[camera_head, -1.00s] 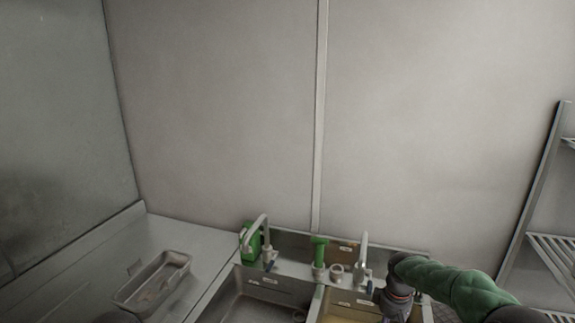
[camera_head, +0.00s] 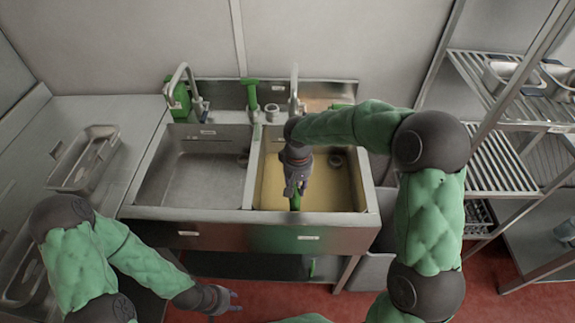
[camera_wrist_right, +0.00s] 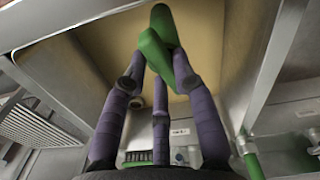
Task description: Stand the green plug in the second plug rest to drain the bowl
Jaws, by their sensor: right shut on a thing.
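My right gripper (camera_head: 296,190) is over the right basin (camera_head: 352,206), shut on a green plug (camera_head: 295,203), of which only a small part shows in the head view. In the right wrist view the green plug (camera_wrist_right: 160,40) is pinched between the purple fingers (camera_wrist_right: 165,70). A second green plug-like piece (camera_head: 252,94) stands upright on the back ledge. Beside it is a pale ring-shaped rest (camera_head: 272,112), which looks empty. My left gripper (camera_head: 228,299) is low in front of the sink, its fingers apart and empty.
The right basin has a yellowish inside with a dark round drain (camera_head: 336,160). The left basin (camera_head: 195,178) is grey and empty. Two taps (camera_head: 294,88) rise from the ledge. A metal tray (camera_head: 88,158) lies on the left counter. Wire shelves (camera_head: 500,160) stand at the right.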

